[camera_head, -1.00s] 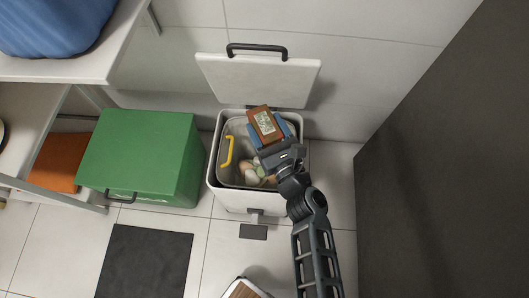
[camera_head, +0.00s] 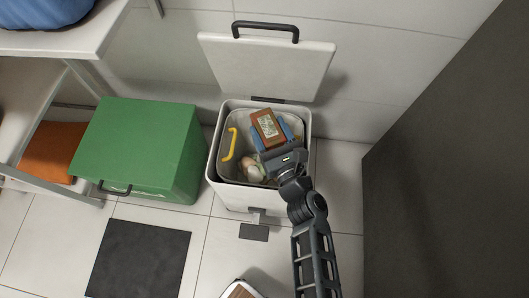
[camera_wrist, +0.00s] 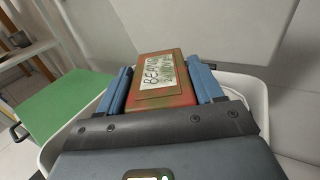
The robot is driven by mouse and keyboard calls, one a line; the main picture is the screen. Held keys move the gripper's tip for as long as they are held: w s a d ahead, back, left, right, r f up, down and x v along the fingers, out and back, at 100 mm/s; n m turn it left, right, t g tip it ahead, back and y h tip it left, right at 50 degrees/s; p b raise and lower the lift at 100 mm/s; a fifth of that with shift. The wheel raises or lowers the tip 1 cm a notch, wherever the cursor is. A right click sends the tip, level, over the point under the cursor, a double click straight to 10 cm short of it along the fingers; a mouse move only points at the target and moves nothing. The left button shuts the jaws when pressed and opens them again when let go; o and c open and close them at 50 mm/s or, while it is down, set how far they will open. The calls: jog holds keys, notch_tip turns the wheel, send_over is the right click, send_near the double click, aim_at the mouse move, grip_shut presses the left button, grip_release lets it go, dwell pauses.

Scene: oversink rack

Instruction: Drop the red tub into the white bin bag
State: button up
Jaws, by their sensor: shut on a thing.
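The red tub (camera_head: 267,125) is brownish red with a pale lettered label; in the wrist view the tub (camera_wrist: 160,97) sits between two blue fingers. My gripper (camera_head: 270,133) is shut on it, over the opening of a white bin (camera_head: 229,193). The bin's lid (camera_head: 268,65) is raised. Inside is a pale grey lining or inner pail (camera_head: 226,168) with a yellow handle (camera_head: 229,144); I cannot tell whether it is a bag. Several pale, rounded scraps (camera_head: 252,168) lie in it. My gripper hides part of the opening.
A green box (camera_head: 140,145) with a black handle stands left of the bin. A white shelf (camera_head: 75,40) is at the upper left. A tall dark panel (camera_head: 440,180) rises at the right. A dark mat (camera_head: 140,258) lies on the tiled floor.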

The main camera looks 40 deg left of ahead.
aim_at(276, 145)
jog(key=o, duration=1.5)
jog(key=shift+c, duration=0.2)
jog(key=shift+d, duration=0.15)
jog(key=p+v, duration=0.2)
jog(key=v, duration=0.5)
jog(key=shift+s+d, duration=0.2)
